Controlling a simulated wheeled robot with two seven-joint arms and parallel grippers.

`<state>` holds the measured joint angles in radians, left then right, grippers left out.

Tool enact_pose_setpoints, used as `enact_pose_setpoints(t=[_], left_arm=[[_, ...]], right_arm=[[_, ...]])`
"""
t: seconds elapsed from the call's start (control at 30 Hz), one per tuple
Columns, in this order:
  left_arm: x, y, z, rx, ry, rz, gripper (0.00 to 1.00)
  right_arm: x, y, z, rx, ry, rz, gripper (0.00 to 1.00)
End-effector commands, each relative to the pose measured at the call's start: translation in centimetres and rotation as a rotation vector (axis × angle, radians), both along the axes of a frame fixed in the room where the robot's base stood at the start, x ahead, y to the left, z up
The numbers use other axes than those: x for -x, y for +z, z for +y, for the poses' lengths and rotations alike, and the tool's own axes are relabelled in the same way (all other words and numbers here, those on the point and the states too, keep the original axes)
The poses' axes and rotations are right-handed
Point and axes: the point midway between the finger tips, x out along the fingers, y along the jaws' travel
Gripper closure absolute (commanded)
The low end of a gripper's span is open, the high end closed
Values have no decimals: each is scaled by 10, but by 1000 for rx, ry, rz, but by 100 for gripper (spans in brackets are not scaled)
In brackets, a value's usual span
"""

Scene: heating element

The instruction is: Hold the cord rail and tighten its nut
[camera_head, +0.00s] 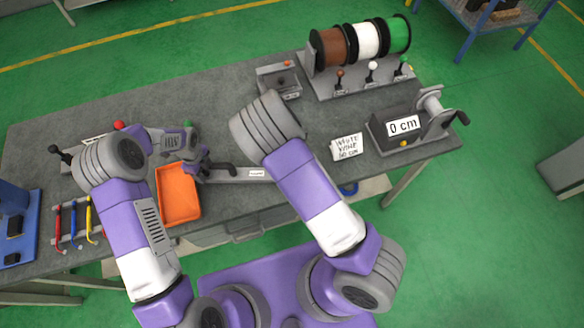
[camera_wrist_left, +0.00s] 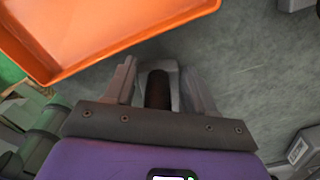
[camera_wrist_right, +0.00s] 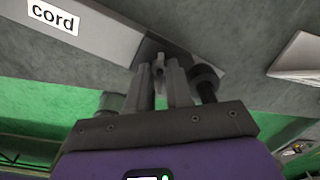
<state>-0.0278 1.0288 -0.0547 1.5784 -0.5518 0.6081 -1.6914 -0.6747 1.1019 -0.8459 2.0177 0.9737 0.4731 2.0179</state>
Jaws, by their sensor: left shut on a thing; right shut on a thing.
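The cord rail (camera_head: 258,174) is a long grey bar lying on the bench, with a white label. In the right wrist view the rail (camera_wrist_right: 105,32) carries a label reading "cord". My left gripper (camera_head: 203,163) is at the rail's left end. In the left wrist view the left gripper (camera_wrist_left: 160,78) is shut around a dark upright handle (camera_wrist_left: 158,92). My right gripper (camera_wrist_right: 160,75) is shut on a small grey piece, seemingly the nut (camera_wrist_right: 158,61), at the rail's dark end. In the head view my right arm hides that gripper and the nut.
An orange tray (camera_head: 178,212) stands close to my left gripper. A black knob (camera_wrist_right: 205,78) is beside the right fingers. A handwritten white card (camera_head: 347,147), a cranked "0 cm" counter (camera_head: 403,126) and the wire spools (camera_head: 366,40) are to the right.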

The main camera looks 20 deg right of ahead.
Motion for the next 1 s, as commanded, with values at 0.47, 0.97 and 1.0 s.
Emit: enact_pose_setpoints(t=[0.47,0.97,1.0], left_arm=[[3,-1,-6,6,-14,7,100],[2,-1,-4,4,-7,4,100],[1,-1,-3,4,-6,4,100]], right_arm=[[-3,2,5,-8,6,-8,100],[-2,1,3,-5,4,-4,55],[-1,1,2,-4,3,-3,55]])
